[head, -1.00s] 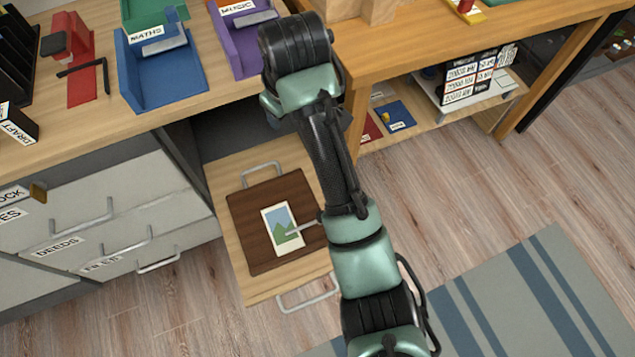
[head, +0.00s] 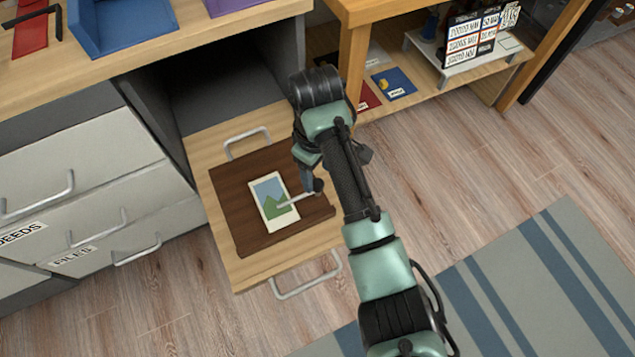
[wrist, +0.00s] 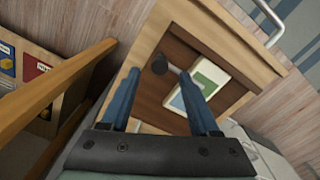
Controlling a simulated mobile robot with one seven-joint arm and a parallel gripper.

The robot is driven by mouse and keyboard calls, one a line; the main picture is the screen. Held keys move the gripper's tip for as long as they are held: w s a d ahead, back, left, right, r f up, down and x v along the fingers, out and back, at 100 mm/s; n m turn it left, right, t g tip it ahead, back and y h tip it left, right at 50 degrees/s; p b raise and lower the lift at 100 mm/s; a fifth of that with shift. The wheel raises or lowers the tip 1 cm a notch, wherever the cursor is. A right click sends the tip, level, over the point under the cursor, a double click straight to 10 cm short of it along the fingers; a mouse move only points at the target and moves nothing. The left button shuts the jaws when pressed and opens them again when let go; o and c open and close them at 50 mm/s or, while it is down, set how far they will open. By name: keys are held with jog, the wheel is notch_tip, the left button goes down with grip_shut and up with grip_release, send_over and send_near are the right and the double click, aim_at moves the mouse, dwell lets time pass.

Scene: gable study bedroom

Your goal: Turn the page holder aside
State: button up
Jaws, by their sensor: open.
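The page holder (head: 298,202) is a thin pale metal bar with a dark round knob at its right end. It lies across the lower part of a picture card (head: 268,190) on a dark brown board (head: 233,200). In the wrist view, the knob of the page holder (wrist: 159,63) shows between and beyond my fingertips, with the card (wrist: 204,78) to its right. My gripper (head: 309,184) is over the board's right side, close to the knob. In the wrist view my gripper (wrist: 160,75) has its two blue fingers apart. I cannot tell whether they touch the knob.
The board lies on a pulled-out wooden tray (head: 255,270) with metal handles at front and back. Closed grey drawers (head: 80,165) stand to the left. A wooden side table with a low shelf (head: 440,105) is at the upper right. Wood floor (head: 480,200) is clear right of the tray.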

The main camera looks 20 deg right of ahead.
aim_at(318, 183)
jog(key=shift+f+b, duration=0.6)
jog(key=shift+f, duration=1.3)
grip_shut()
